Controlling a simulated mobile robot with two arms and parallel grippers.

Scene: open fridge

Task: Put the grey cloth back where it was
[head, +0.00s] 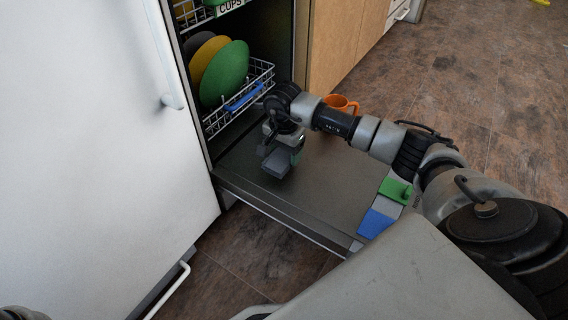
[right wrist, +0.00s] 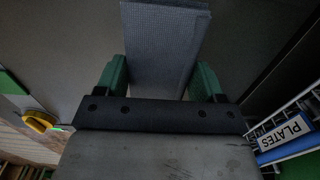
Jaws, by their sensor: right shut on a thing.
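The grey cloth (head: 275,164) is a small folded block in the head view, hanging at the tip of my right gripper (head: 283,153). In the right wrist view the cloth (right wrist: 165,45) sits between the two green fingers of the right gripper (right wrist: 160,75), which is shut on it. The cloth is over the open dark door panel (head: 317,195), in front of the lower dish rack. I cannot tell whether it touches the panel. My left gripper is not in view.
The lower rack (head: 224,119) holds green and yellow plates (head: 224,73). Its blue label (right wrist: 285,132) reads PLATES. An orange mug (head: 342,103) stands behind my right arm. A white door (head: 90,150) fills the left.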

